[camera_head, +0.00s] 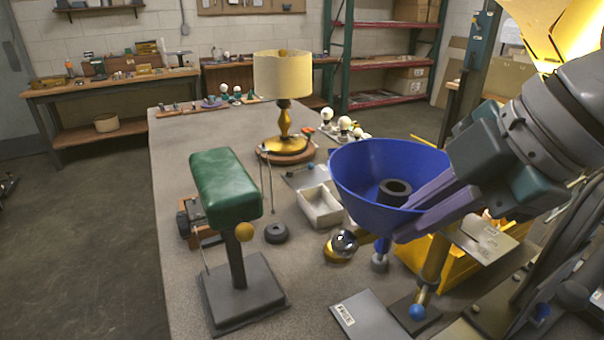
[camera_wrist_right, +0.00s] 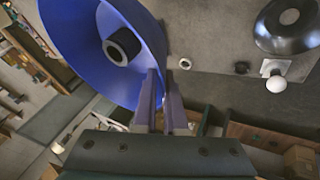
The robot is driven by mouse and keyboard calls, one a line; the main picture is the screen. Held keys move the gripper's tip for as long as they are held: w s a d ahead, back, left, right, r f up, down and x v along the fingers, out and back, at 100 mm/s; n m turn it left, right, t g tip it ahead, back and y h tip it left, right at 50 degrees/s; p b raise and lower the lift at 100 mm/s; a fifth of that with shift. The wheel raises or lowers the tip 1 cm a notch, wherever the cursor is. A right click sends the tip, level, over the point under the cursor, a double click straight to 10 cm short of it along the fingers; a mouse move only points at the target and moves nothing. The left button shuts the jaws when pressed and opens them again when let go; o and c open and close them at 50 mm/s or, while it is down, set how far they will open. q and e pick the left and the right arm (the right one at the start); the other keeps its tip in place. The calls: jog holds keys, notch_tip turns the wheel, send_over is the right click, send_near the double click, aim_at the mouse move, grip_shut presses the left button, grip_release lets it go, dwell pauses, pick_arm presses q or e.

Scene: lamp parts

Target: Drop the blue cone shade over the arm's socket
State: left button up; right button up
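The blue cone shade (camera_head: 352,180) is in the air at the right of the bench in the head view, wide mouth up, with a dark ring collar (camera_head: 394,192) inside. My right gripper (camera_head: 414,213) is shut on its wall, one finger inside and one outside. The right wrist view also shows the shade (camera_wrist_right: 70,38) and the fingers (camera_wrist_right: 161,80). Below the shade, a brass post (camera_head: 436,262) with a blue knob (camera_head: 417,312) rises from a dark base. A small blue and grey part (camera_head: 380,262) shows under the shade. I cannot tell which part is the socket. My left gripper is out of view.
A green-shaded lamp (camera_head: 226,188) stands left, with a dark ring (camera_head: 276,233) nearby. A cream-shaded lamp (camera_head: 283,78) stands behind. A yellow crate (camera_head: 470,268) is at the right.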

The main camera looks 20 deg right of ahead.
jog(key=o, duration=0.4)
jog(key=p+v, duration=0.2)
jog(key=v, duration=0.8)
jog(key=a+f+m, duration=0.5)
jog(key=a+f, duration=0.2)
jog(key=a, duration=0.1)
jog(key=s+d+f+m+g+h+p, duration=0.1)
jog(key=s+d+f+m+g+h, duration=0.15)
jog(key=s+f+m, duration=0.6)
notch_tip(320, 180, up, 30)
jog(key=s+p, duration=0.1)
jog(key=p, duration=2.7)
jog(key=shift+a, duration=0.2)
